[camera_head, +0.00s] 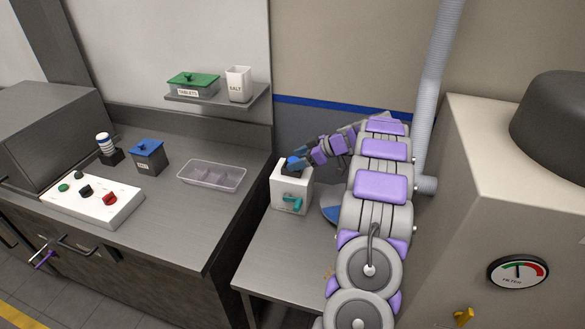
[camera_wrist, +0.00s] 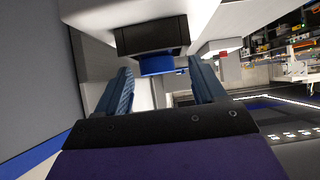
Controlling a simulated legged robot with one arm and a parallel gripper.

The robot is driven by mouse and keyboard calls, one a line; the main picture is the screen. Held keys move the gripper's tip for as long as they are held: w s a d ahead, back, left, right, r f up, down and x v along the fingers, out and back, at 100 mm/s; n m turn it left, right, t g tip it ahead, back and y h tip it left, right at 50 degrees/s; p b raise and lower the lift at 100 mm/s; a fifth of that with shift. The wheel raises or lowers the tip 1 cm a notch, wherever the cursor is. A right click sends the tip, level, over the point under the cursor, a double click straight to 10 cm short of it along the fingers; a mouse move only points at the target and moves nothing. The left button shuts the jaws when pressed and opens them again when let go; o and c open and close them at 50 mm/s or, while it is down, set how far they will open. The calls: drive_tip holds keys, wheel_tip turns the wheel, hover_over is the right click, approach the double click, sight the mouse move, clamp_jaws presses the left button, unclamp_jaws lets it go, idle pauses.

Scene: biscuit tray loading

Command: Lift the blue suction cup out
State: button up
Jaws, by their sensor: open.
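The blue suction cup (camera_wrist: 162,66) shows in the wrist view as a small blue piece at the mouth of a dark holder (camera_wrist: 150,36) on a white box. In the head view, blue shows on top of the white box (camera_head: 279,190), beside my fingertips. There I cannot clearly part cup from fingers. My gripper (camera_wrist: 163,78) is open, its two blue-grey fingers spread left and right of the cup in the wrist view, with visible gaps. In the head view my gripper (camera_head: 297,161) is at the top of the white box. The cup's lower part is hidden.
A teal lever (camera_head: 292,202) sticks out of the box's front. A blue-and-grey round thing (camera_head: 329,206) is partly hidden behind my arm. At left, the counter holds a clear tray (camera_head: 211,187), a blue-lidded container (camera_head: 149,158) and a control panel (camera_head: 94,206). A shelf (camera_head: 217,97) hangs above.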

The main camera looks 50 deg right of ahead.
drive_tip(key=shift+d+f, duration=0.1)
drive_tip(key=shift+d, duration=0.2)
drive_tip(key=shift+a, duration=0.1)
drive_tip(key=c, duration=1.2)
